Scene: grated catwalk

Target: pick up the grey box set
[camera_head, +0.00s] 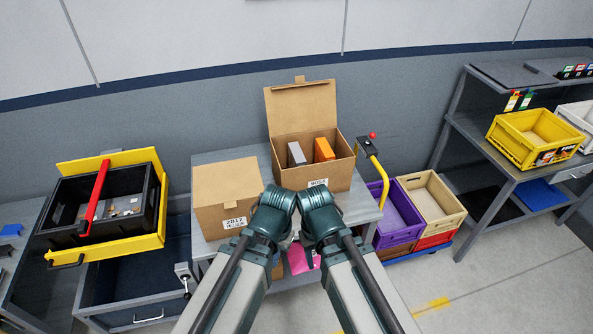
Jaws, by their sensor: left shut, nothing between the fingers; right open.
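A narrow grey box (296,153) stands upright inside an open cardboard carton (290,179) on the table. An orange box (323,150) stands beside it on the right, with a small gap between them. The carton's lid is raised at the back. My two arms reach up in front of the table, their joints close together just below the carton. My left gripper (279,263) is shut and empty, mostly hidden behind my arm. My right gripper (310,259) is open, small and partly hidden, low between the arms. Both are apart from the grey box.
A closed cardboard carton (226,190) stands left of the open one on the grey table (355,207). A black crate (65,215) with a red bar is further left. Purple (397,232) and beige (432,202) crates stand right, and a yellow crate (520,148) sits on a shelf.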

